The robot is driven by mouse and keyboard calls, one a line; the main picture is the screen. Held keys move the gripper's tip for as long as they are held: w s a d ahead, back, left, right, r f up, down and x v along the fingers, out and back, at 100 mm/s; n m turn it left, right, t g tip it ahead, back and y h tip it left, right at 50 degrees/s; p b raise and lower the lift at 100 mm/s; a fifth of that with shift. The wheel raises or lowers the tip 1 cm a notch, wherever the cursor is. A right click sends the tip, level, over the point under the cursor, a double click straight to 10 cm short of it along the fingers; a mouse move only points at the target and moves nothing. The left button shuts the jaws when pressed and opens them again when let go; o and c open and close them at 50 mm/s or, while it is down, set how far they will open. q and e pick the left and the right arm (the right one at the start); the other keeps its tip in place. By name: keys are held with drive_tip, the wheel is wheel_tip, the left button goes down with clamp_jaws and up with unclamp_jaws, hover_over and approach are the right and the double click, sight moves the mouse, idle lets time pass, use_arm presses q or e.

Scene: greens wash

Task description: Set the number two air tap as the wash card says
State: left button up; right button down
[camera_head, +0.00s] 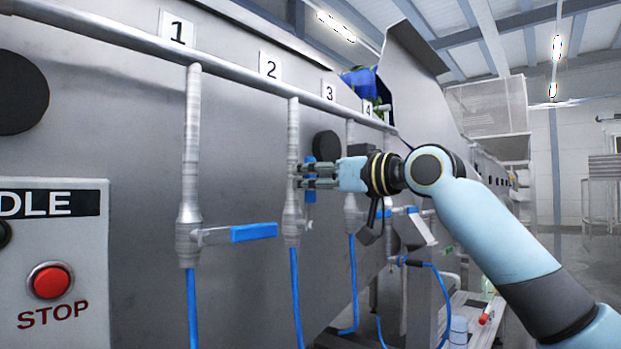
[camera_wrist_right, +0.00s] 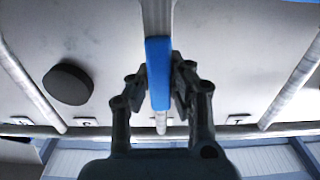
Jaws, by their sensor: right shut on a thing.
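The number two pipe (camera_head: 293,160) runs down under its "2" plate (camera_head: 270,66), with a blue hose below. The blue handle (camera_head: 310,193) of its tap stands about upright beside the pipe. My right gripper (camera_head: 308,176) reaches in from the right and is shut on this handle, hiding part of it. The right wrist view shows the blue handle (camera_wrist_right: 158,75) between the two fingers. My left gripper is not in view. I see no wash card.
The number one tap's blue handle (camera_head: 254,232) points right, about level. A panel with a red STOP button (camera_head: 50,281) stands at the lower left. A black disc (camera_head: 327,146) is on the wall behind my gripper. More numbered pipes stand to the right.

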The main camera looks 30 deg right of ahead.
drive_tip(key=shift+f, duration=0.2)
drive_tip(key=c, duration=1.2)
unclamp_jaws()
drive_tip(key=shift+r, duration=0.15)
drive_tip(key=shift+o, duration=0.2)
drive_tip(key=v, duration=0.7)
drive_tip(key=shift+s, duration=0.25)
